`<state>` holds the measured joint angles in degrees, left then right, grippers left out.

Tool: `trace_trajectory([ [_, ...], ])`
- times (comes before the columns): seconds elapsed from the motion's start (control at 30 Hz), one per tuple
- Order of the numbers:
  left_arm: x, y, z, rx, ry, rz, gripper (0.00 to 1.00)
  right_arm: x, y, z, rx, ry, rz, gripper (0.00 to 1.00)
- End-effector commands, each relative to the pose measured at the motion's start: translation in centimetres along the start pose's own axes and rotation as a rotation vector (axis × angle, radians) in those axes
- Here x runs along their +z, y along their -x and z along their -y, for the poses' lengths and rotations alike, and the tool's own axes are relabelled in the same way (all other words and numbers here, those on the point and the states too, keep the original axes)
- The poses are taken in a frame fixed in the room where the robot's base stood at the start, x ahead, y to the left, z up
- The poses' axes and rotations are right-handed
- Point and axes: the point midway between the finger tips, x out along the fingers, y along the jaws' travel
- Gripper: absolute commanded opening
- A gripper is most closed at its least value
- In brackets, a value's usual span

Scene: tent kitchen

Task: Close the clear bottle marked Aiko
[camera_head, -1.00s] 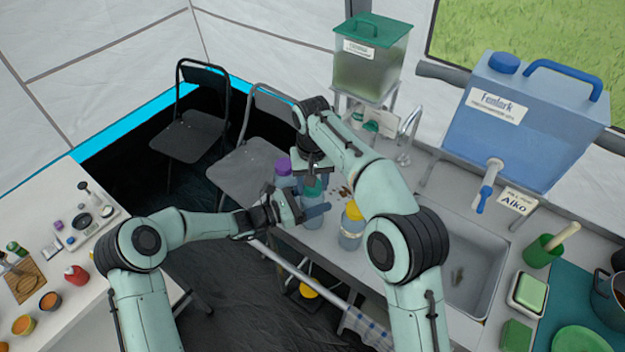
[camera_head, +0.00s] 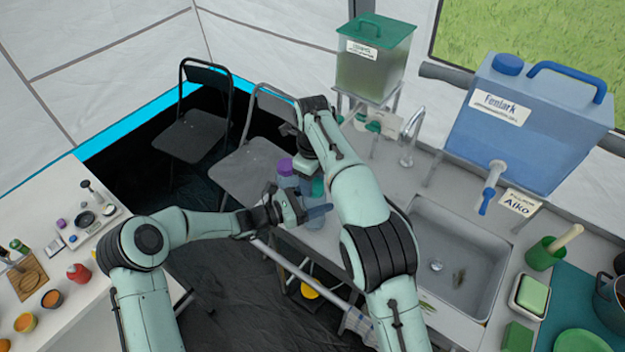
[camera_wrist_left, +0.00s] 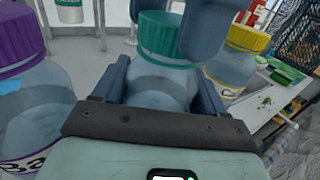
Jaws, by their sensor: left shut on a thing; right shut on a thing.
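A clear bottle (camera_wrist_left: 160,84) with a green cap (camera_wrist_left: 167,38) stands upright between the blue fingers of my left gripper (camera_head: 303,210), which is shut on its body. The cap sits on the bottle's mouth; whether it is tight cannot be told. My right gripper (camera_head: 312,172) comes down from above and is shut at the cap; its blue finger (camera_wrist_left: 208,30) covers the cap's right side in the left wrist view. The held bottle's label is hidden, so no name can be read.
A purple-capped bottle (camera_wrist_left: 30,110) stands close at left and a yellow-capped bottle (camera_wrist_left: 232,68) at right in the wrist view. The sink (camera_head: 460,262) lies right of my right arm. A blue water tank (camera_head: 530,120) stands behind it, with an "Aiko" card (camera_head: 518,203).

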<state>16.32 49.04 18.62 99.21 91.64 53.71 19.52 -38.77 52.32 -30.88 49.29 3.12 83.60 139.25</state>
Motion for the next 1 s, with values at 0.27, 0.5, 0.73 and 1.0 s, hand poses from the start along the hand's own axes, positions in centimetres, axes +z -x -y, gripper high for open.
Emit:
trace_trajectory([
  [0.27, -0.08, 0.05, -0.02, 0.001, 0.001, -0.002, 0.00, -0.06, 0.07, 0.28, -0.003, -0.486, 0.002, 0.23],
  [0.5, -0.09, 0.05, -0.03, 0.001, 0.001, -0.002, 0.00, -0.06, 0.07, 0.29, -0.001, -0.551, 0.002, 0.23],
  [0.73, -0.10, 0.05, -0.03, 0.001, 0.001, -0.002, 0.00, -0.08, 0.06, 0.29, -0.001, -0.549, 0.002, 0.76],
  [1.0, -0.09, 0.04, -0.02, 0.001, 0.001, -0.002, 0.00, -0.08, 0.04, 0.28, 0.000, -0.548, 0.001, 0.76],
])
